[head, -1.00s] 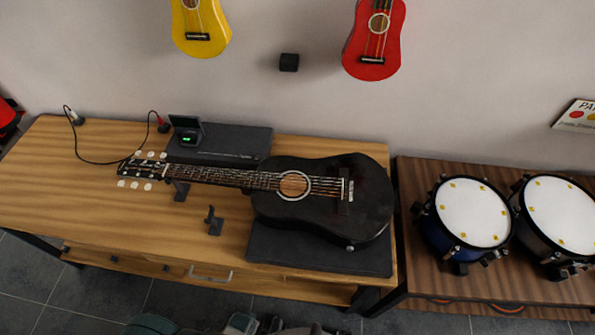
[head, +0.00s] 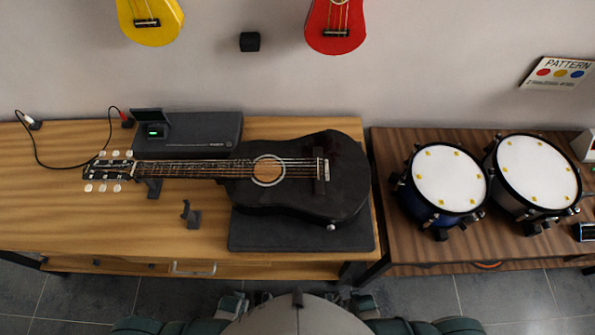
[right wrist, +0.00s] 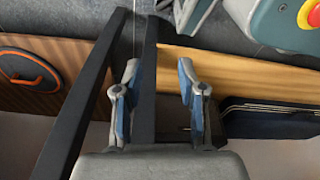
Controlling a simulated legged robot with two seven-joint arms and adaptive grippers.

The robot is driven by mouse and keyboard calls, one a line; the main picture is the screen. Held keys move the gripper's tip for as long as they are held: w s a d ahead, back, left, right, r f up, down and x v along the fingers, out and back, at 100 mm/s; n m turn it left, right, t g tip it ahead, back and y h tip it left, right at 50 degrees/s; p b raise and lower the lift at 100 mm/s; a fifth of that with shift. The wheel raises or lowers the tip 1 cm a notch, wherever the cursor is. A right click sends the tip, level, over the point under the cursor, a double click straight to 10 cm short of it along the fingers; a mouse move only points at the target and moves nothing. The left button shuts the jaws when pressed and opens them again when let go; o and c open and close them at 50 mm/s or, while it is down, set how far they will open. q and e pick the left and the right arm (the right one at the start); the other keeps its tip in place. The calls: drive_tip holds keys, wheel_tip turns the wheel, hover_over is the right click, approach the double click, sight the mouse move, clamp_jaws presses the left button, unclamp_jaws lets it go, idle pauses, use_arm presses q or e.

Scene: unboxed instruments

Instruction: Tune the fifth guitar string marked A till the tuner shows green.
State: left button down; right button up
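A black guitar (head: 345,170) lies flat on the wooden table, its neck pointing left. Its headstock (head: 110,170) has white tuning pegs along both sides. The letter A and the individual pegs' labels are too small to read. A small dark device with a lit green screen (head: 156,131), apparently the tuner, stands behind the neck. My right gripper (right wrist: 158,85) is open and empty in the right wrist view, its blue-padded fingers apart, away from the guitar. My left gripper is not clearly in view; only parts of my own body show at the bottom of the head view.
A dark mat (head: 290,235) lies under the guitar body. Dark supports (head: 153,188) hold the neck, with a small stand (head: 191,215) in front. A cable (head: 45,160) lies at the left. Two drums (head: 448,186) stand on the right table. Dark table-frame bars (right wrist: 85,95) pass near my right gripper.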

drive_tip(key=shift+s+d, duration=0.1)
drive_tip(key=shift+s, duration=0.05)
clamp_jaws()
drive_tip(key=shift+s+f, duration=0.1)
drive_tip(key=shift+s, duration=0.05)
idle(0.7)
